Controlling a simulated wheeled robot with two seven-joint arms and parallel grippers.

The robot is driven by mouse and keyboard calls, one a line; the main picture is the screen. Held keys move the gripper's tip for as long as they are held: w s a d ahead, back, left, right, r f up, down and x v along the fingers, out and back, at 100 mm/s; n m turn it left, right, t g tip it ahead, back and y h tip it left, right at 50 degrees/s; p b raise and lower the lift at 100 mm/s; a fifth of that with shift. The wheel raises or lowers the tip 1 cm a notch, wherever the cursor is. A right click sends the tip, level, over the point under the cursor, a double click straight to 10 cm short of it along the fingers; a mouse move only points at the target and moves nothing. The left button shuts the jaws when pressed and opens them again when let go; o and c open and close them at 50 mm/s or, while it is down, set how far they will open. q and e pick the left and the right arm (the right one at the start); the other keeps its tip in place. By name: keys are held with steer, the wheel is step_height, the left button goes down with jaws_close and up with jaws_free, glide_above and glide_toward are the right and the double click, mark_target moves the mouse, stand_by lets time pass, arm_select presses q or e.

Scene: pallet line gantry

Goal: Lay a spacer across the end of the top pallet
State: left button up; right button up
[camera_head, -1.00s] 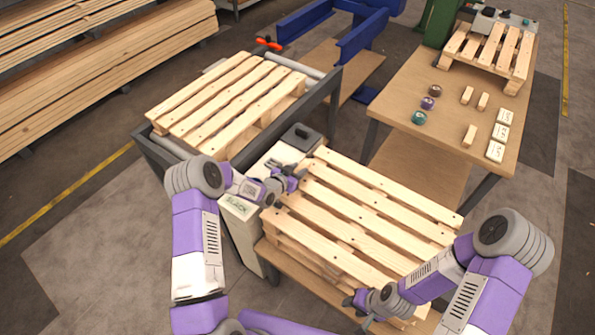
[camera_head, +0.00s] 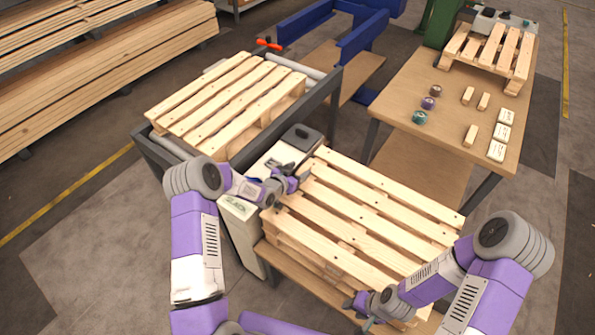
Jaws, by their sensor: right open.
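The top pallet (camera_head: 362,213) of a stack lies in front of me on a low wooden stand, its slats bare. Small wooden blocks (camera_head: 469,135) lie on the table at the right; they may be the spacers, but I cannot tell. My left gripper (camera_head: 296,178) is at the pallet's upper left end, by the box with the black-topped device. Its fingers are too small and dark to tell whether it holds anything. My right gripper (camera_head: 358,307) is open at the pallet's near edge, low in the picture, and no object shows between its fingers.
A work table (camera_head: 440,100) holds colored rolls (camera_head: 428,103), white labelled cards (camera_head: 500,133) and a small pallet (camera_head: 490,52). Another pallet (camera_head: 230,95) lies on a roller frame at the upper left. A narrow cabinet (camera_head: 240,232) stands beside the stack. Stacked boards fill the far left.

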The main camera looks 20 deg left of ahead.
arm_select(q)
steer(key=shift+s+f, duration=0.25)
steer(key=shift+f, duration=0.25)
steer(key=shift+r+p, duration=0.3)
steer(key=shift+p, duration=0.2)
steer(key=shift+w+r+p, duration=0.1)
steer(key=shift+r+p, duration=0.2)
steer(key=shift+p, duration=0.15)
steer(key=p+v, duration=0.1)
steer(key=v, duration=1.1)
steer(key=shift+r+p, duration=0.25)
steer(key=shift+p, duration=0.05)
steer(key=shift+w, duration=0.15)
